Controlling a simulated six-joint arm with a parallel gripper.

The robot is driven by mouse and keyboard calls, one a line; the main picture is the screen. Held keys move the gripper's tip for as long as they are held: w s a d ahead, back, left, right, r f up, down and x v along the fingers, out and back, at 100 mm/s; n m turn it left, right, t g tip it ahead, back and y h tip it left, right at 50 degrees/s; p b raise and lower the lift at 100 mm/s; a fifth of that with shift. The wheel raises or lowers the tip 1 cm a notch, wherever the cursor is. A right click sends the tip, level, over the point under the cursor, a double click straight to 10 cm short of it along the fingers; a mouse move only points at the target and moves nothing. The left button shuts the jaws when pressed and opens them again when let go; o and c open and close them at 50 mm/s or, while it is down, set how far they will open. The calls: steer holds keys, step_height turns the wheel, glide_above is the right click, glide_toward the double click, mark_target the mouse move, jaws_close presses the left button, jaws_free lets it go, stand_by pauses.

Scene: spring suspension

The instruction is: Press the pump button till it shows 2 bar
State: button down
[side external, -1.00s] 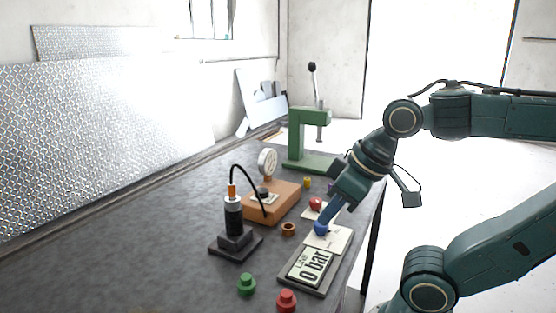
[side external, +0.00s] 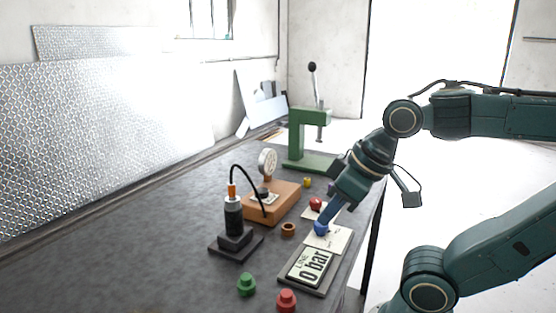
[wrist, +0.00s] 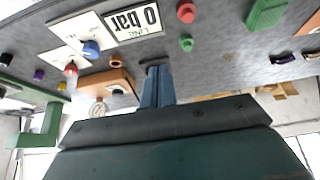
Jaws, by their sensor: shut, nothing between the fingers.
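The display (side external: 310,266) reads "0 bar" under the word "LINE"; it also shows upside down in the wrist view (wrist: 133,20). Beside it, a blue button (side external: 321,229) sits on a pale plate, with a red button (side external: 316,203) behind. The blue button also shows in the wrist view (wrist: 91,49). I cannot read which one is marked as the pump. My gripper (side external: 328,218) is shut and empty, pointing down over the blue button in the side view. In the wrist view its tips (wrist: 156,70) appear to the right of that button; contact cannot be told.
A black cylinder (side external: 233,216) with a hose stands left. A green press (side external: 308,163) stands at the back. Green (side external: 246,285) and red (side external: 286,300) knobs lie in front. The left tabletop is clear.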

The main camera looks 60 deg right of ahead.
steer(key=shift+w, duration=0.15)
steer(key=r+m+t+y, duration=0.1)
steer(key=m+t, duration=0.3)
steer(key=m, duration=0.4)
glide_above(265, 191)
steer(key=shift+d+r, duration=0.1)
steer(key=shift+d, duration=0.05)
stand_by(0.4)
steer(key=shift+f, duration=4.4)
